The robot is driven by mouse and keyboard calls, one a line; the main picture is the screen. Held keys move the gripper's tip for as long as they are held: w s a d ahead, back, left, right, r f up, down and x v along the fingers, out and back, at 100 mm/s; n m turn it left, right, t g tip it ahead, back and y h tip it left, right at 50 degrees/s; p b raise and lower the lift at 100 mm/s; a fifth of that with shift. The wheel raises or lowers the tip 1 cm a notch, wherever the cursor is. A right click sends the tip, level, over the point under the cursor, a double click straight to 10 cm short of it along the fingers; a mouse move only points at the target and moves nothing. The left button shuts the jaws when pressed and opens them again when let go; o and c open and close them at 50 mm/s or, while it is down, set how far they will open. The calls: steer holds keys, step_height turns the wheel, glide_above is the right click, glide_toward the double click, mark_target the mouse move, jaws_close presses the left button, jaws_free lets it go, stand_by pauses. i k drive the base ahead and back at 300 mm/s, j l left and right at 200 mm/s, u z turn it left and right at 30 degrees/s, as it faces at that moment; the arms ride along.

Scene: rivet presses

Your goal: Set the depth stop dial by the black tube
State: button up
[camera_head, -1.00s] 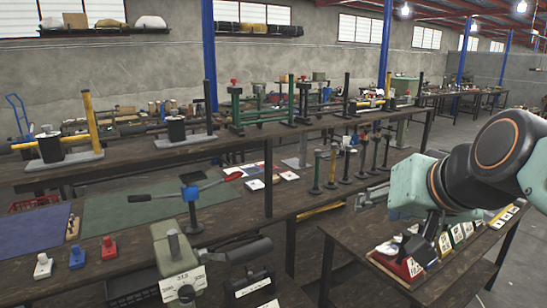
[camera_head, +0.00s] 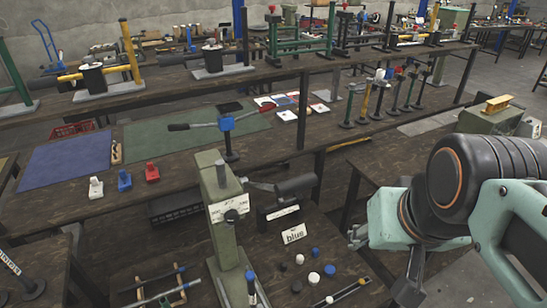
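I cannot make out a depth stop dial for certain. Black cylinders stand on grey plates on the long upper bench, one at left (camera_head: 92,77) beside a yellow post and another (camera_head: 212,57) further right. A grey-green press (camera_head: 222,190) with a white label stands in the lower middle. My arm reaches in from the right, apart from the presses. A dark end part that looks like my gripper (camera_head: 409,287) shows at the bottom right; its fingers are not clear.
Small black, white and blue caps (camera_head: 313,278) lie on the front table. A blue mat (camera_head: 66,160) and a green mat (camera_head: 175,133) cover the middle bench. A blue-headed lever tool (camera_head: 227,125) stands there. Several posts (camera_head: 380,95) stand to its right.

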mark_target(231, 217)
steer(key=u, duration=1.25)
steer(key=k+l+u, duration=0.3)
steer(key=k+z, duration=0.2)
steer(key=j+z, duration=0.3)
steer(key=j, duration=0.15)
steer(key=k, duration=0.05)
